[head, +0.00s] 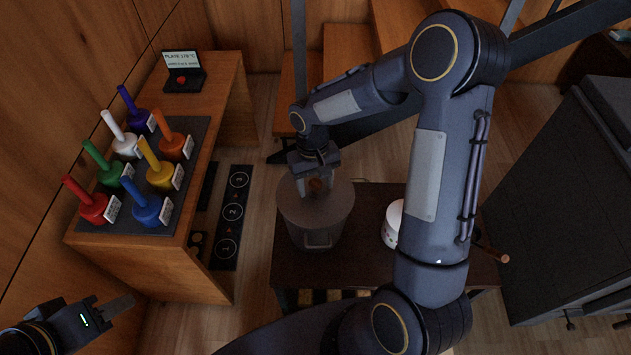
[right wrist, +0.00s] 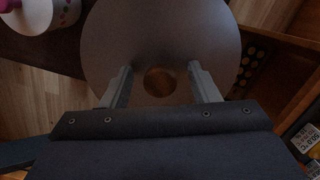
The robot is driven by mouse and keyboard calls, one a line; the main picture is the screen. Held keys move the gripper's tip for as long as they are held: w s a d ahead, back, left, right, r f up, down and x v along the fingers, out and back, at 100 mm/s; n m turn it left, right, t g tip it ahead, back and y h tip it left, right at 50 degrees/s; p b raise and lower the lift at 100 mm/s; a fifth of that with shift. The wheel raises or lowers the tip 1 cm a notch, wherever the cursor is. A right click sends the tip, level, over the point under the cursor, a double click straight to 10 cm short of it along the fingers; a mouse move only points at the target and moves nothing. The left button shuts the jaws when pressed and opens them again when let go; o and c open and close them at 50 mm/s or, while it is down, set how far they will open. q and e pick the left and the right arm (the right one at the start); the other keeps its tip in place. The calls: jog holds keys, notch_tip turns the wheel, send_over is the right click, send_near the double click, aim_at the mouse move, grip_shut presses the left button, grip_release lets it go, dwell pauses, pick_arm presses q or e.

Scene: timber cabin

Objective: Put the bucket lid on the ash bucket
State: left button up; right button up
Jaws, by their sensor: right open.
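The grey ash bucket (head: 318,238) stands on a dark low table. The round grey bucket lid (head: 338,200) covers its top and looks about level; my arm hides part of the rim. The lid fills the upper middle of the right wrist view (right wrist: 160,30), its brown wooden knob (right wrist: 158,80) facing me. My right gripper (head: 315,188) is over the lid. In the wrist view its fingers (right wrist: 162,90) stand apart on either side of the knob, with gaps between. My left gripper (head: 112,308) is at the lower left, away from the bucket; its finger opening is unclear.
The dark table (head: 380,270) also holds a white container (head: 391,225), partly behind my right arm. A wooden bench (head: 190,258) at left carries several coloured handled pieces on a dark mat (head: 196,150) and a small display (head: 184,70). A dark stove-like box (head: 560,200) stands right.

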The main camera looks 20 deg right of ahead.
jog(key=r, duration=0.5)
jog(key=w+r, duration=0.1)
jog(key=r, duration=0.1)
jog(key=shift+r+p, duration=0.35)
jog(key=shift+r, duration=0.05)
jog(key=shift+s, duration=0.1)
jog(key=s+r+m+t+y+p, duration=0.1)
jog(key=s+r+t+y+p, duration=0.2)
jog(key=s+r, duration=1.3)
jog(key=s+t+p, duration=0.3)
jog(key=s+t, duration=0.1)
jog(key=shift+s+a+r+y, duration=0.15)
jog(key=shift+s+r+y, duration=0.1)
jog(key=shift+y, duration=0.15)
